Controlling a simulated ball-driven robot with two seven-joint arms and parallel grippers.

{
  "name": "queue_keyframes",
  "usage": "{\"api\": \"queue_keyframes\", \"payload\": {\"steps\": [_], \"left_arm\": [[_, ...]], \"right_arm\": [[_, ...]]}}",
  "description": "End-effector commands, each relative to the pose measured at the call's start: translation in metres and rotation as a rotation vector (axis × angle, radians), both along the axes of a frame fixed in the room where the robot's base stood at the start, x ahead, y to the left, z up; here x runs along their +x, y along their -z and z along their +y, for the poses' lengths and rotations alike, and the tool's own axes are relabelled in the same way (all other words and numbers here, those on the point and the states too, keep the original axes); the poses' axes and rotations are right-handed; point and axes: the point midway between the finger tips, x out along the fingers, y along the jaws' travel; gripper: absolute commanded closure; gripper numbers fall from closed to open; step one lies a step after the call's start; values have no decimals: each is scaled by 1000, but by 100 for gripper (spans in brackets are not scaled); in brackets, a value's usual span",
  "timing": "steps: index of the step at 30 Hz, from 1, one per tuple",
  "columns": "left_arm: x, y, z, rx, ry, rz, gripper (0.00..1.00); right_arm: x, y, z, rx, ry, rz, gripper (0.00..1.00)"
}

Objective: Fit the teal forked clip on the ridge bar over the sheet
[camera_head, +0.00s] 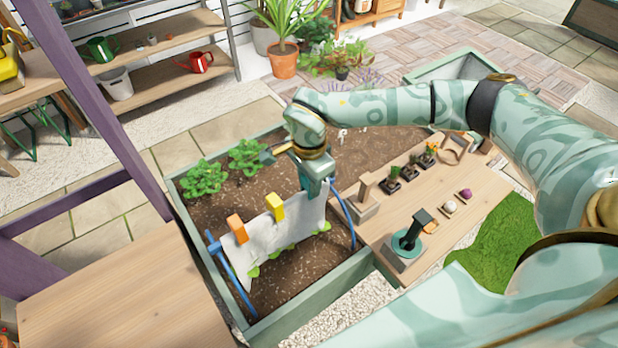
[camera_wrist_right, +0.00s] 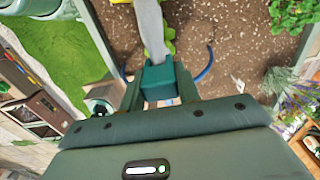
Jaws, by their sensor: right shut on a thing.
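The white sheet (camera_head: 275,232) hangs over the ridge bar above the soil bed; it also shows in the right wrist view (camera_wrist_right: 151,28). An orange clip (camera_head: 237,228) sits at its left end and a yellow clip (camera_head: 275,206) near its middle. My right gripper (camera_head: 318,188) is at the sheet's right end, pointing down. It is shut on the teal clip (camera_wrist_right: 160,82), which lies between the fingers in the right wrist view, in line with the sheet's top. The fork is hidden, so I cannot tell whether it straddles the bar. My left gripper is not in view.
Blue hoops (camera_head: 232,272) stand at both ends of the sheet. Leafy plants (camera_head: 204,178) grow behind it. A wooden bench (camera_head: 440,210) at the right holds small pots, balls and a dark-handled tool (camera_head: 412,230). A bare wooden tabletop (camera_head: 125,295) is at the front left.

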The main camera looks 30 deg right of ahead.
Motion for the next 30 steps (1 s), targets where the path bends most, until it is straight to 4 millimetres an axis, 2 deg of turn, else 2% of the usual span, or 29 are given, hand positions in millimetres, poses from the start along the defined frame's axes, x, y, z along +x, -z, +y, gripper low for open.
{"api": "queue_keyframes", "payload": {"steps": [12,13,15,25,30], "left_arm": [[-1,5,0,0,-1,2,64],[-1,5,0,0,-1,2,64],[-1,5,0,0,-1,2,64],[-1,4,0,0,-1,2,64],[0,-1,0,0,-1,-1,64]], "right_arm": [[0,11,0,0,0,1,84],[0,11,0,0,0,1,62],[0,10,0,0,0,1,43],[0,7,0,0,0,-1,42],[1,-19,-1,0,0,-5,42]]}}
